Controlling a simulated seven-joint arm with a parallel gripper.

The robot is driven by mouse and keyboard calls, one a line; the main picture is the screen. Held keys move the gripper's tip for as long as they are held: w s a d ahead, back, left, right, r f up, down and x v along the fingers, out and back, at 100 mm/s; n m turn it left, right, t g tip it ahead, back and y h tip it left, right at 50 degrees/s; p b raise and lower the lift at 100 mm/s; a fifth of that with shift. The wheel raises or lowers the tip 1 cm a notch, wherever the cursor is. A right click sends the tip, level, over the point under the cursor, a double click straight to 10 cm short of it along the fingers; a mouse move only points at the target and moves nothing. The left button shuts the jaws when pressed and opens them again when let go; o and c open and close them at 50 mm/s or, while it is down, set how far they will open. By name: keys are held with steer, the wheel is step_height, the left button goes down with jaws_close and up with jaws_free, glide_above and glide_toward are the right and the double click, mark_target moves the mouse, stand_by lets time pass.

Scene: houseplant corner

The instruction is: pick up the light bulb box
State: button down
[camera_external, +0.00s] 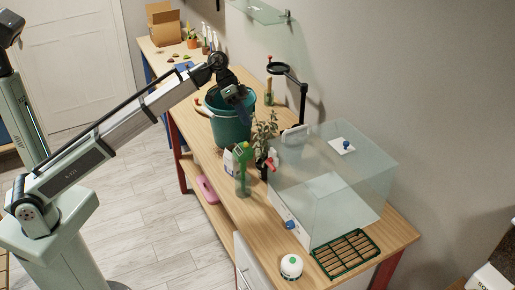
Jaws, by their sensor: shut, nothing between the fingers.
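My gripper (241,97) is shut and empty, at the end of my arm, over or in front of the teal bucket (232,127) on the wooden bench. Its fingers are small and dark in this view. I cannot make out a light bulb box for certain. A small white carton-like thing (229,161) stands at the bench's front edge beside a green spray bottle (243,172), partly hidden; I cannot tell what it is.
A clear glass tank (355,165) fills the right of the bench (219,182). A green rack (345,254) and a white round container (291,266) are at the near end. A potted plant (265,132) and black magnifier stand (303,102) are behind the bottle. A cardboard box (164,26) stands far left.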

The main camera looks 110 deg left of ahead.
steer(key=c, duration=1.9)
jaws_free()
steer(key=o, duration=1.8)
steer(key=shift+f, duration=0.1)
steer(key=s+a+f+m+g+y, duration=0.5)
steer(key=s+a+f+m+g, duration=0.35)
steer(key=f, duration=0.25)
steer(key=shift+t, duration=0.45)
steer(key=shift+w+d+f, duration=0.1)
steer(key=shift+w+f, duration=0.05)
steer(key=shift+f, duration=3.2)
steer(key=shift+w+f, duration=0.15)
steer(key=shift+f, duration=3.2)
